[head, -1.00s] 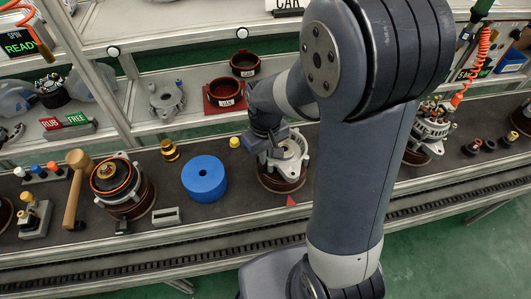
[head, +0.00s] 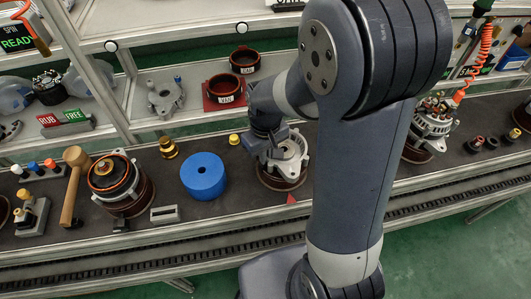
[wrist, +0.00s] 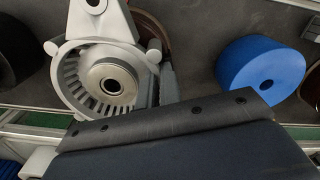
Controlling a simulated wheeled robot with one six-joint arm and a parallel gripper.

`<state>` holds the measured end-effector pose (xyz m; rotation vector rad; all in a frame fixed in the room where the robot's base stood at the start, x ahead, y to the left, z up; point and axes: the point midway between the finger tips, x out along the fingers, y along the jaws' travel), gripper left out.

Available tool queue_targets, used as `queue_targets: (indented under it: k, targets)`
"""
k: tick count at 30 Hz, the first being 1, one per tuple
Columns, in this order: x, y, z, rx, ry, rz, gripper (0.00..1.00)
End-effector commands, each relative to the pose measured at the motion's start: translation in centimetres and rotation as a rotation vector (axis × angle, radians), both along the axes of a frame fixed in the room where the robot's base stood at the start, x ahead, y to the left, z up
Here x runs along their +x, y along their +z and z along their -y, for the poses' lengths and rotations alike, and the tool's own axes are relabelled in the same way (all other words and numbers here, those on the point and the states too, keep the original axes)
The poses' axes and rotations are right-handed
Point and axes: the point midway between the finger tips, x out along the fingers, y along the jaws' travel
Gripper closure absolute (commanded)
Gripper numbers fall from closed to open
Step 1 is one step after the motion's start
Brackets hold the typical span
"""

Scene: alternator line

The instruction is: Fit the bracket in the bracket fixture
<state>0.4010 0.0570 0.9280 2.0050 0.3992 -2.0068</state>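A silver-grey bracket (head: 290,160) with a round slotted body and side lugs sits at a dark brown round base on the bench, right of the blue cylinder. This base (head: 283,182) may be the bracket fixture; I cannot tell if the bracket is fully seated. In the wrist view the bracket (wrist: 72,92) shows its slots and central bore, with the brown base partly visible behind it. My gripper (head: 268,146) is down at the bracket's left edge. In the wrist view a grey finger lies against or close beside the bracket's rim. The grip itself is hidden.
A blue cylinder (head: 203,176) stands left of the bracket, with a small yellow knob (head: 234,139) behind. A mallet (head: 73,185) and a copper-wound unit (head: 115,178) stand further left. Another silver casting (head: 165,98) lies on the shelf beside red-brown rings (head: 225,90).

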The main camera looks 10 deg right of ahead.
Motion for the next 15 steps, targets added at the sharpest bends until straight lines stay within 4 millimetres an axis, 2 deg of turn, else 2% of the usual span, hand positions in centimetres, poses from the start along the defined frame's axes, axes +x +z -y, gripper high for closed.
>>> queue_targets:
  k: [15]
  targets:
    - [0.1, -1.2, 0.0, 0.000, 0.000, 0.002, 1.00]
